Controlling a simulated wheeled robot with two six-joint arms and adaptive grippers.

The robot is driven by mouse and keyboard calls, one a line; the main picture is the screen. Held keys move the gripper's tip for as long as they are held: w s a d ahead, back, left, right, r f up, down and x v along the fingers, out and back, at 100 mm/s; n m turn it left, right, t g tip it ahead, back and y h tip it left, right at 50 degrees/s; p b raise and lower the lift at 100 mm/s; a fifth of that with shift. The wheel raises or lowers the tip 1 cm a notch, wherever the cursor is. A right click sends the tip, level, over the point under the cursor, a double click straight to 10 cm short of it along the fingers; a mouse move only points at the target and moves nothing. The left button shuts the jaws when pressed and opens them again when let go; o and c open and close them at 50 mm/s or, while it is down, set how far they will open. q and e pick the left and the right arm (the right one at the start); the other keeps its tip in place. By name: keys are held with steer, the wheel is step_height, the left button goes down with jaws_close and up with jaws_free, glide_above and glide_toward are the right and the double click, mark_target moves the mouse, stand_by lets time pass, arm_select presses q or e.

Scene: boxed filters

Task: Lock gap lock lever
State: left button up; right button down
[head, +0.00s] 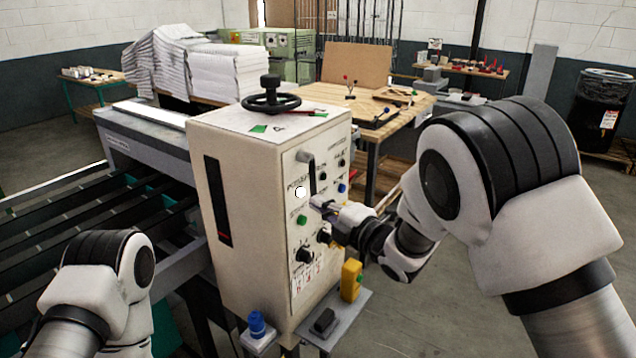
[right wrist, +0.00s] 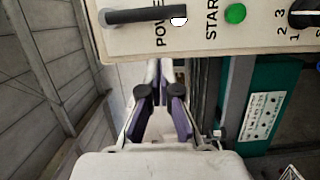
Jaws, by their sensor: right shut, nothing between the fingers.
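The beige control cabinet (head: 240,190) stands in the middle of the head view. A thin dark lever with a reddish end (head: 305,114) lies on its top beside the black handwheel (head: 270,98); I cannot tell for sure that it is the gap lock lever. A dark upright bar (head: 312,178) is on the front panel; it also shows in the right wrist view (right wrist: 150,15). My right gripper (head: 322,204) is shut and empty at the panel, below that bar; its fingertips (right wrist: 157,72) meet in the right wrist view. Contact is unclear. My left gripper is outside the view.
The panel has a green button (head: 302,219) and black knobs (head: 304,255). A yellow box (head: 351,280) and a blue-topped item (head: 257,324) stand on low ledges by the cabinet. Dark slatted rails (head: 90,215) lie left.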

steer(key=w+p, duration=0.2)
steer(key=w, duration=0.3)
steer(key=shift+a, duration=0.2)
